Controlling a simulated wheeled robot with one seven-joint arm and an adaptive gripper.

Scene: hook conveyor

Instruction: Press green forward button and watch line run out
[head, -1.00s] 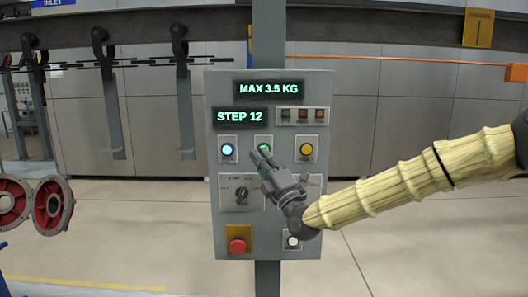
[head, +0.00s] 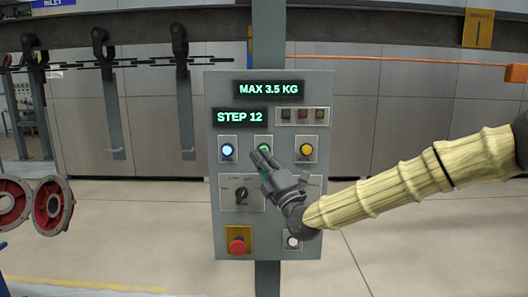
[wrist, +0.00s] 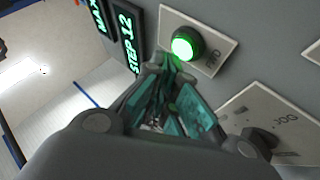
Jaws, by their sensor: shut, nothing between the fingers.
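The green button (head: 264,145) sits in the middle of the button row on the grey control panel (head: 218,240); my gripper partly covers its plate in the head view. In the wrist view the green button (wrist: 186,46) is lit and lies just beyond the fingertips. My gripper (head: 261,158) is shut and empty, its tips close below the button; I cannot tell whether they touch it. The gripper also shows in the wrist view (wrist: 170,78). The step display (head: 240,117) reads "STEP 12".
A lit blue button (head: 227,150) and a yellow button (head: 306,149) flank the green one. Below are a selector knob (head: 241,194), a red stop button (head: 237,246) and a white button (head: 292,241). Hooks (head: 104,45) hang from the line at left, near red-faced wheels (head: 52,206).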

